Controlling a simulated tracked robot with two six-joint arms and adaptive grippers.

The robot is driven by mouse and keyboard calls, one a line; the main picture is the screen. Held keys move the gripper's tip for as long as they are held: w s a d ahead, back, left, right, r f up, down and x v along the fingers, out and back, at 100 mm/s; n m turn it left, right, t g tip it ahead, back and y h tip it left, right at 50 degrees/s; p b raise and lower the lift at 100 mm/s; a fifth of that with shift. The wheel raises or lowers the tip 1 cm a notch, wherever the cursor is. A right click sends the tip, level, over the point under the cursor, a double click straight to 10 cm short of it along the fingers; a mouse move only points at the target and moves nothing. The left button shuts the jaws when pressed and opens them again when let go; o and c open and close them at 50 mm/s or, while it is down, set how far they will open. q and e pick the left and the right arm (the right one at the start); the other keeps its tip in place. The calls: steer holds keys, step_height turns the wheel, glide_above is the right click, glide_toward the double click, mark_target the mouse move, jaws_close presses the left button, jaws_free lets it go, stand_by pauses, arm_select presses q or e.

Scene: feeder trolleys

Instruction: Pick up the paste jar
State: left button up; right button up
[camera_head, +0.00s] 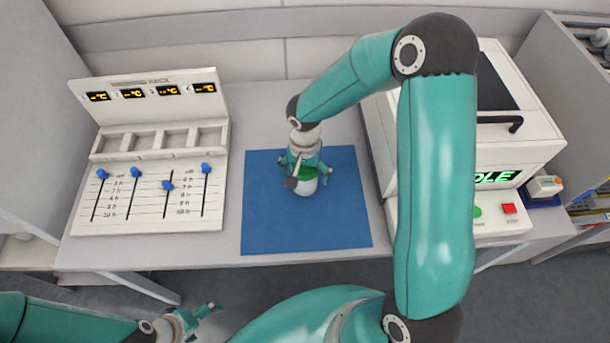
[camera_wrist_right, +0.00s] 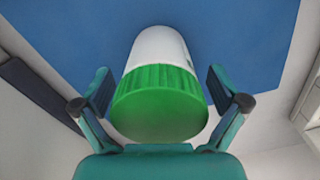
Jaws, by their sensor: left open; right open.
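The paste jar (camera_head: 306,187) is white with a green lid and stands on the blue mat (camera_head: 270,225) on the table. My right gripper (camera_head: 305,178) is over the jar from above, and its fingers and wrist partly hide the lid. In the right wrist view the jar (camera_wrist_right: 160,95) lies between the two open fingers of the right gripper (camera_wrist_right: 160,95), with a visible gap on each side. My left gripper (camera_head: 207,312) is open and empty at the bottom left, in front of the table and away from the jar.
A white rack panel (camera_head: 150,215) with four-slot tray, displays and blue sliders stands at the left. A white machine (camera_head: 540,135) with a handle, green display and red button stands at the right. Bare table lies around the mat. A grey shelf is at far right.

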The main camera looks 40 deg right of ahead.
steer(key=c, duration=1.5)
steer(key=shift+r, duration=0.15)
